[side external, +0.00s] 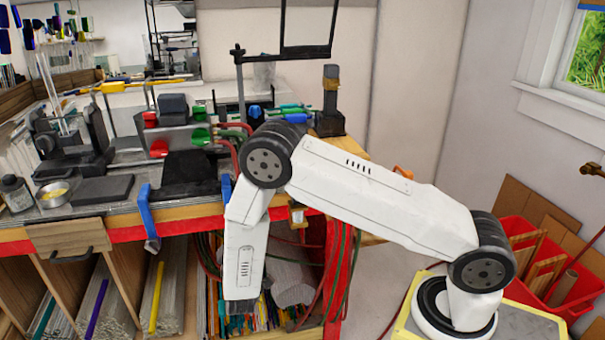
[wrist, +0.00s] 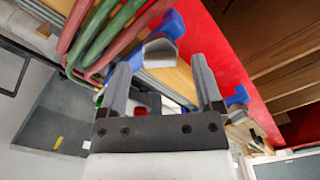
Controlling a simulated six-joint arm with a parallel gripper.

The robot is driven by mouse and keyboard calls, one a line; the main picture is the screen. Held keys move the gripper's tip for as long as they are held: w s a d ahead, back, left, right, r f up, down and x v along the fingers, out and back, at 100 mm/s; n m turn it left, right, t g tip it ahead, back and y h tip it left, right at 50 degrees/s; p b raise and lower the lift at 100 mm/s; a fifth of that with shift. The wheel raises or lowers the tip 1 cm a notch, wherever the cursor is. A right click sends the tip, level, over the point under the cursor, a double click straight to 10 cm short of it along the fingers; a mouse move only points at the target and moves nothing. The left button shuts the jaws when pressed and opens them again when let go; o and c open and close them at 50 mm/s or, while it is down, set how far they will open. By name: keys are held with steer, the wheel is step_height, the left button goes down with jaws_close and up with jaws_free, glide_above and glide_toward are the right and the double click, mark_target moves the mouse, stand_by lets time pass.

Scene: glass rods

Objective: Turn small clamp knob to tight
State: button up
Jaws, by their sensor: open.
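My gripper (wrist: 163,62) is open in the wrist view, with two grey fingers apart and nothing held between them. In the side view my forearm hangs in front of the bench edge, and I cannot make out the gripper there. A blue clamp part with a grey rounded end (wrist: 162,48) shows just beyond and between the fingertips, apparently not gripped. Another blue part (wrist: 238,97) is right of the right finger. In the side view, blue clamps sit on the bench edge, one at left (side external: 148,215) and one beside my forearm (side external: 227,186). I cannot tell which piece is the small knob.
Red and green hoses (wrist: 105,35) run close to the left finger. The bench's red front edge (wrist: 215,50) passes near the fingertips. Shelves of glass rods (side external: 165,290) lie below the bench. A red bin (side external: 540,265) stands on the right.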

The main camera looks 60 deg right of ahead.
steer(key=shift+w+d, duration=0.4)
steer(key=shift+w, duration=0.05)
jaws_close()
steer(key=shift+m, duration=0.3)
steer(key=m, duration=2.2)
steer(key=shift+a, duration=0.1)
stand_by(0.4)
